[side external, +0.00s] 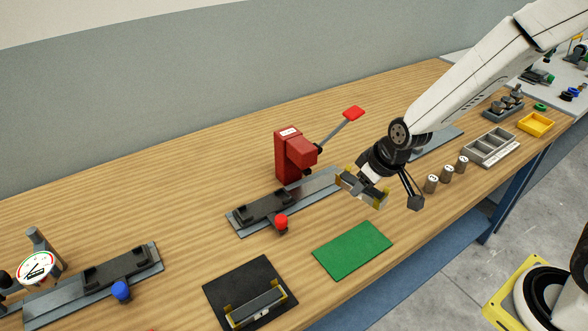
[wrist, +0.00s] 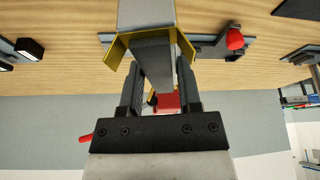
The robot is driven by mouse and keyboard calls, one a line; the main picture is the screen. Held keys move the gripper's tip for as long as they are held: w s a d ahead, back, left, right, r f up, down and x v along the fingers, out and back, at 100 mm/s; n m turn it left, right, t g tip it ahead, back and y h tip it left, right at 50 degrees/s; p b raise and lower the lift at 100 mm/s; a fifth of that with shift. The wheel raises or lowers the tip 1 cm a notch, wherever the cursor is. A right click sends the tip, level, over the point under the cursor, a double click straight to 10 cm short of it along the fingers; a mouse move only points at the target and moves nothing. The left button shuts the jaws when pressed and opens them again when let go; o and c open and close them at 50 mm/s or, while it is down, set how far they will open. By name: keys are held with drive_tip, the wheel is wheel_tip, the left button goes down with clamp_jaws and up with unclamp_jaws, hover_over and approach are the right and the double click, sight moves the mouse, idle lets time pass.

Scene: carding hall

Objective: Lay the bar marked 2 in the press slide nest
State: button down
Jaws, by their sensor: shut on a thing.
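My gripper (side external: 364,184) is shut on a grey bar with yellow end pieces (side external: 352,187), held above the table to the right of the press slide. In the wrist view the bar (wrist: 152,50) lies between the two fingers of my gripper (wrist: 158,80). No number can be read on it. The red press (side external: 288,158) stands behind its slide (side external: 235,229). The slide carries a black nest (side external: 257,209) with a red knob (side external: 281,222) at its front. No bar shows in this nest.
A similar bar (side external: 258,308) with yellow ends lies on a black mat (side external: 222,291) in front. A green mat (side external: 352,250) is bare. A blue-knobbed slide (side external: 122,290) and dial gauge (side external: 38,268) are left. Several labelled cylinders, including one (side external: 432,184), and a grey tray (side external: 490,148) are right.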

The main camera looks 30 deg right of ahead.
drive_tip(key=s+a+r+n+g+y, duration=0.1)
drive_tip(key=s+a+n, duration=0.3)
drive_tip(key=a, duration=0.6)
drive_tip(key=s+a+r+n+g+y, duration=0.1)
drive_tip(key=s+a+n, duration=0.4)
drive_tip(key=a, duration=0.6)
drive_tip(key=shift+a+n+g+y, duration=0.15)
drive_tip(key=shift+n+g+y, duration=0.15)
drive_tip(key=shift+n+y, duration=0.55)
drive_tip(key=shift+n+h, duration=0.25)
drive_tip(key=w+a+f, duration=0.2)
drive_tip(key=w, duration=0.1)
drive_tip(key=w+a+f, duration=0.2)
drive_tip(key=w+f, duration=0.1)
drive_tip(key=w, duration=0.1)
drive_tip(key=w+a+f, duration=0.2)
drive_tip(key=w+f, duration=0.1)
drive_tip(key=shift+w+a+f, duration=0.1)
drive_tip(key=shift+w+a, duration=0.05)
drive_tip(key=shift+a, duration=0.2)
drive_tip(key=shift+w+a+f, duration=0.3)
drive_tip(key=shift+w+f, duration=0.15)
drive_tip(key=shift+f, duration=0.1)
